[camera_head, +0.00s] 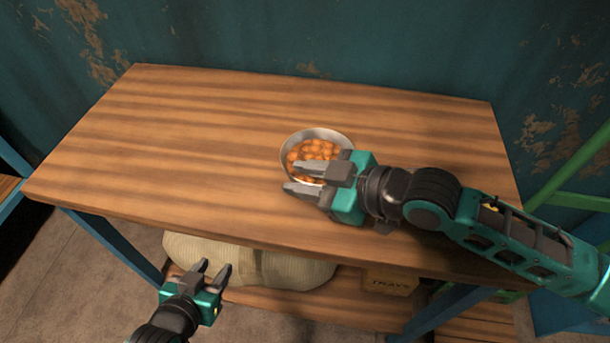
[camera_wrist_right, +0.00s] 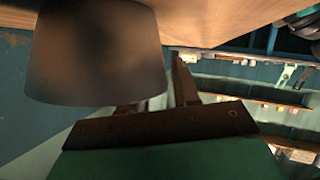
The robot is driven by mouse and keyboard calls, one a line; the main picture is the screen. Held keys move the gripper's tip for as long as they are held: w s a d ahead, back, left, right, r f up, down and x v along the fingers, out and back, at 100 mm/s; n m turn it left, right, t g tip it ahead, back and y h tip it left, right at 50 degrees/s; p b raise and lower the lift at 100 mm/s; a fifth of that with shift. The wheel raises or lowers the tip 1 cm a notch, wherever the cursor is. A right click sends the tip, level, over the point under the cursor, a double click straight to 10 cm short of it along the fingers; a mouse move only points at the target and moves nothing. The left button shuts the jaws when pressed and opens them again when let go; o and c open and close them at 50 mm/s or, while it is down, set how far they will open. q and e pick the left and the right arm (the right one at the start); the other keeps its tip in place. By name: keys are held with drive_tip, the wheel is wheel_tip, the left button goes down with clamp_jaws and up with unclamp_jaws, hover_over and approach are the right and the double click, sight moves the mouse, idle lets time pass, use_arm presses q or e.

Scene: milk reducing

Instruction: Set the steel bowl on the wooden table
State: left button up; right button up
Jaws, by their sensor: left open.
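The steel bowl (camera_head: 343,139) holds several orange round pieces and stands upright on the wooden table (camera_head: 190,135), right of its middle. My right gripper (camera_head: 300,178) is at the bowl's near side with its fingers apart. One finger lies over the bowl's opening and the other is outside the near wall; I cannot tell whether either touches. In the right wrist view the bowl (camera_wrist_right: 95,55) fills the upper left, upside down, and partly hides one finger. My left gripper (camera_head: 214,270) is open and empty, in front of the table's front edge and below its top.
A pale sack (camera_head: 295,270) and a box with lettering (camera_head: 390,280) sit on the lower shelf under the table. A green frame (camera_head: 580,170) stands at the right. The left half of the tabletop is clear. A teal wall runs behind.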

drive_tip(key=shift+o, duration=1)
drive_tip(key=v, duration=1.2)
drive_tip(key=shift+s, duration=0.1)
